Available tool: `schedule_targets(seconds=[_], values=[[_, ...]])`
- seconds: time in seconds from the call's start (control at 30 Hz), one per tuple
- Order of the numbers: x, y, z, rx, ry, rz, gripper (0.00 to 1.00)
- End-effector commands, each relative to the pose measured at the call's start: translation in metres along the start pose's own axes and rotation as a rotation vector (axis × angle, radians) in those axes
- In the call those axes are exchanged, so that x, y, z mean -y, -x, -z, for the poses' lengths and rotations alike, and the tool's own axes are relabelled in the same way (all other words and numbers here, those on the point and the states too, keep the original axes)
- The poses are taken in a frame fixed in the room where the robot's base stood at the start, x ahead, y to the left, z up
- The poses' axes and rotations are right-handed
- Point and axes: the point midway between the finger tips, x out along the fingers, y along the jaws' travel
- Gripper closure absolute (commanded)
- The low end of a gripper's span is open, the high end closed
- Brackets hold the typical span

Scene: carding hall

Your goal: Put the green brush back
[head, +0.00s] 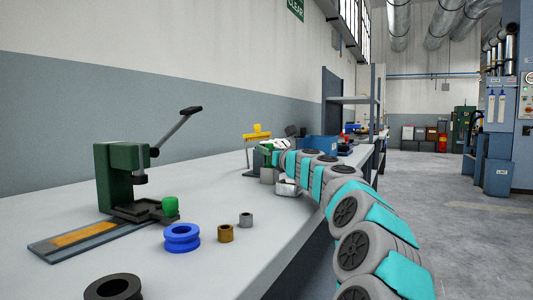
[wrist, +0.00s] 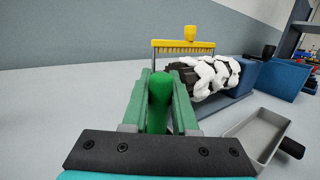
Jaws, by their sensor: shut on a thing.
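My gripper (wrist: 158,118) is shut on an upright rounded green handle, which I take to be the green brush (wrist: 158,92). The handle stands between the two green fingers; its lower part and any bristles are hidden. In the head view my gripper (head: 268,158) is above the far part of the bench, small and partly hidden by my arm. A yellow comb-like rack (wrist: 183,47) with a yellow knob stands beyond the gripper. A dark roller with white fluff (wrist: 215,75) lies just right of the fingertips; I cannot tell whether they touch.
A grey tray with a black handle (wrist: 243,128) lies right of the gripper; a blue block (wrist: 268,78) is behind it. The bench left of the gripper is clear.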

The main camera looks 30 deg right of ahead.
Motion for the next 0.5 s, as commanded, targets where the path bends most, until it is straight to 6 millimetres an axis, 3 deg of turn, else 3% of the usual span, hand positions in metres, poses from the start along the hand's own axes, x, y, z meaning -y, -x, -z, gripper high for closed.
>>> schedule_targets(seconds=[0.27, 0.3, 0.5], values=[[-0.0004, 0.0002, 0.0032, 0.000, 0.000, -0.001, 1.00], [-0.0002, 0.0002, 0.0026, -0.001, 0.001, 0.000, 0.69], [-0.0001, 0.0002, 0.0027, -0.001, 0.001, 0.000, 0.46]])
